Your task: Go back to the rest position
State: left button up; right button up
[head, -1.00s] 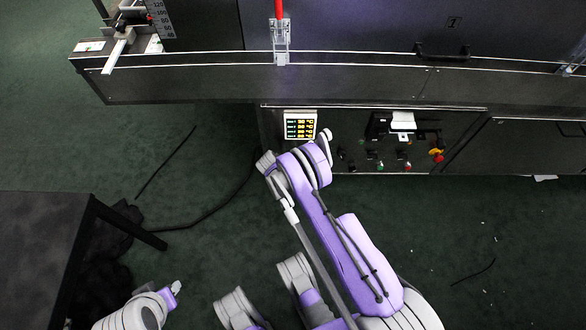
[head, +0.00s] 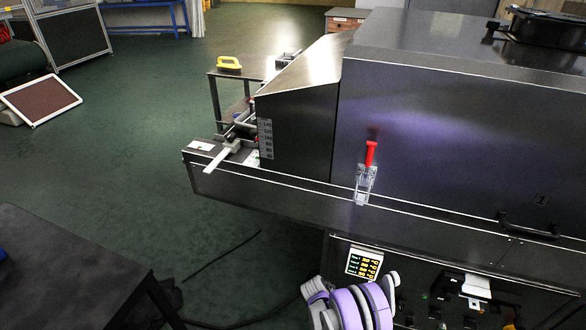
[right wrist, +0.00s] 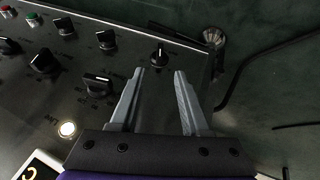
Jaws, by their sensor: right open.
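In the right wrist view my right gripper (right wrist: 160,75) is open, with its two grey fingers apart and nothing held between them. It is over the dark control panel (right wrist: 60,100) of the dryer. A black knob (right wrist: 159,55) shows in line with the gap between the fingertips; its distance from them is hard to judge. In the head view part of my right arm, purple and grey, shows at the bottom in front of the panel, beside the lit display (head: 364,263). The right fingers are hidden there. My left gripper is not in view.
The tunnel dryer (head: 430,120) fills the right side, with a red-handled clamp (head: 366,175) on its side. A dark table (head: 60,275) stands at lower left. A cable (head: 225,257) lies on the green floor, which is open at middle left.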

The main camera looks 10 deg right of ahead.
jog(key=s+a+r+n+t+y, duration=0.1)
jog(key=s+a+r, duration=0.15)
jog(key=r, duration=1.05)
jog(key=s+a+r+n+y, duration=0.2)
jog(key=s+r, duration=0.2)
jog(key=r, duration=0.8)
jog(key=s+a+r+n+y, duration=0.1)
jog(key=s+a+r, duration=0.15)
jog(key=s, duration=0.55)
jog(key=s+a+r+n+t+y, duration=0.1)
jog(key=s+r, duration=0.3)
jog(key=s, duration=0.3)
jog(key=s+a+r+y, duration=0.1)
jog(key=s+a+r, duration=0.15)
jog(key=s, duration=0.55)
pick_arm(q)
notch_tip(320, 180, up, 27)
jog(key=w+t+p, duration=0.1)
jog(key=p, duration=2.3)
pick_arm(e)
notch_tip(320, 180, up, 27)
jog(key=w+t, duration=0.1)
jog(key=shift+d+r, duration=0.2)
jog(key=shift+d, duration=0.05)
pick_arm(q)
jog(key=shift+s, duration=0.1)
